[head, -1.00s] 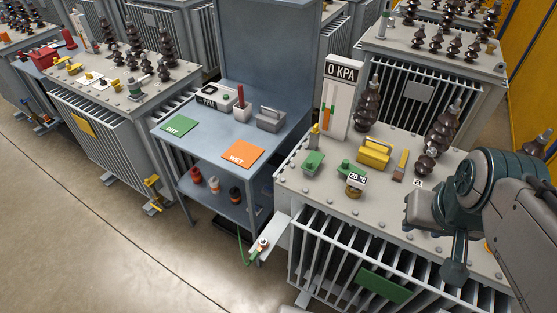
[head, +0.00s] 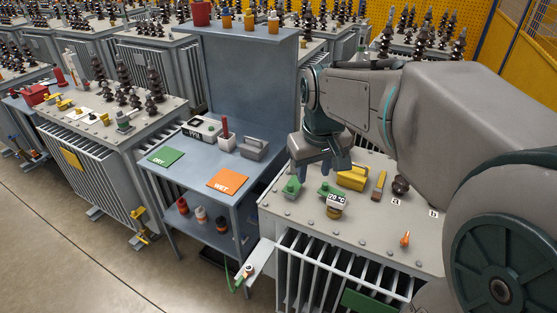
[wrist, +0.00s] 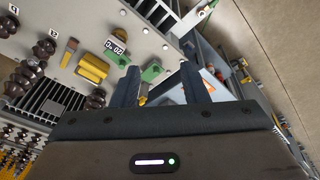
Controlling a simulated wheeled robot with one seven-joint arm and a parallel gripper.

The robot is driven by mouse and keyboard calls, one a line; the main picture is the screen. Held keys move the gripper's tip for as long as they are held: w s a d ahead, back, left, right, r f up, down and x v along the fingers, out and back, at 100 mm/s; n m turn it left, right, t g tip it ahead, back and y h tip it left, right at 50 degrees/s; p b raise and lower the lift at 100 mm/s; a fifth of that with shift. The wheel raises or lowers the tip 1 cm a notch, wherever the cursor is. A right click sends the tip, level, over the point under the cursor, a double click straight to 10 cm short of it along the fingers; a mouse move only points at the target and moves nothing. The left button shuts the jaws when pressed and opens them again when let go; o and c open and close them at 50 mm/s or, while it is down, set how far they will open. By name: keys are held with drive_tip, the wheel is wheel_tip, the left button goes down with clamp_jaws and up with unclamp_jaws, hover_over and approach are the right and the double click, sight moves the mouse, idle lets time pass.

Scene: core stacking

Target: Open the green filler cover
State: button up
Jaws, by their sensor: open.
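Two green fittings lie on the near transformer's grey top (head: 375,225). One is a squarish green block with a small knob (head: 292,187) at the left edge; the wrist view shows it too (wrist: 153,72). The other is a green piece (head: 324,189) beside the "20 °C" gauge (head: 336,200). Which one is the filler cover I cannot tell for sure; both look shut. My gripper (head: 321,172) hangs over the back left of this top, above and behind both fittings. In the wrist view its fingers (wrist: 160,85) are apart and empty, with the squarish green block showing between them.
A yellow handled block (head: 352,177), a brown-yellow bar (head: 379,186) and a dark bushing (head: 400,186) stand right of the gauge. An orange piece (head: 405,239) stands nearer the front. A blue-grey bench (head: 200,178) with green and orange mats is on the left.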

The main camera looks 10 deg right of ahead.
drive_tip(key=w+f+n+g, duration=0.15)
drive_tip(key=w+f, duration=0.25)
drive_tip(key=w, duration=0.9)
drive_tip(key=n+b, duration=0.1)
drive_tip(key=n, duration=0.2)
approach(290, 184)
drive_tip(key=shift+m+g, duration=0.25)
drive_tip(key=shift+g, duration=0.2)
drive_tip(key=f, duration=0.2)
drive_tip(key=f+p, duration=0.1)
drive_tip(key=f, duration=0.2)
drive_tip(key=f+p, duration=0.1)
drive_tip(key=f, duration=0.2)
drive_tip(key=shift+w+d+f, duration=0.1)
drive_tip(key=shift+w+f, duration=0.15)
drive_tip(key=shift+w, duration=0.05)
clamp_jaws()
